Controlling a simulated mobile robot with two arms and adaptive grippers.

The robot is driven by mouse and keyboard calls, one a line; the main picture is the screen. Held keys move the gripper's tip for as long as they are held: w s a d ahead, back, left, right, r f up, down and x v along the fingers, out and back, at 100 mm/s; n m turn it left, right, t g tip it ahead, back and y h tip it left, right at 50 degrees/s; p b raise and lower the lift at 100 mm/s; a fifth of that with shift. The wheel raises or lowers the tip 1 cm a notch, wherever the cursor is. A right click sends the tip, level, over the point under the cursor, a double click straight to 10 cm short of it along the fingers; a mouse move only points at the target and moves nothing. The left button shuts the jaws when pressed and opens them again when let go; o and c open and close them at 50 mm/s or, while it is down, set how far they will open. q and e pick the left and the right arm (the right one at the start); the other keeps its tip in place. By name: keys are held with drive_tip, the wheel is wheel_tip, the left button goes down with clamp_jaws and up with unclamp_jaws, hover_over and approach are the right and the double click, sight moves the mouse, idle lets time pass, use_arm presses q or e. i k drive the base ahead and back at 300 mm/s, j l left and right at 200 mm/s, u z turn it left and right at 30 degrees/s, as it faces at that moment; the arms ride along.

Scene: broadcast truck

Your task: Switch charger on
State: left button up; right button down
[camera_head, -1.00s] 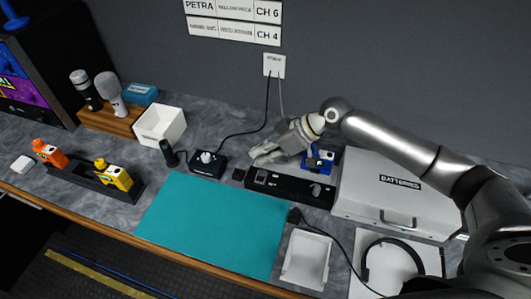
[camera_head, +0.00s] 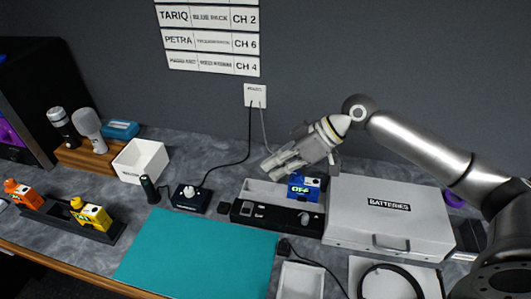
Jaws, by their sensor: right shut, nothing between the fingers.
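The charger (camera_head: 276,213) is a long black unit at the back middle of the counter, with a small rocker-like part near its left end and a round knob at its right. A blue block with a screen reading OFF (camera_head: 304,188) sits at its back right. My right gripper (camera_head: 270,168) reaches in from the right, shut and empty. Its fingers point left and down, above and behind the charger, apparently touching nothing. My left gripper is out of view.
A white BATTERIES case (camera_head: 390,218) stands right of the charger. A small black box with a white knob (camera_head: 190,197) and a white bin (camera_head: 141,160) stand left. A teal mat (camera_head: 195,252) lies in front. Cables run down from a wall plate (camera_head: 255,96).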

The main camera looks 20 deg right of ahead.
sight(247, 205)
drive_tip(key=k+j, duration=1.25)
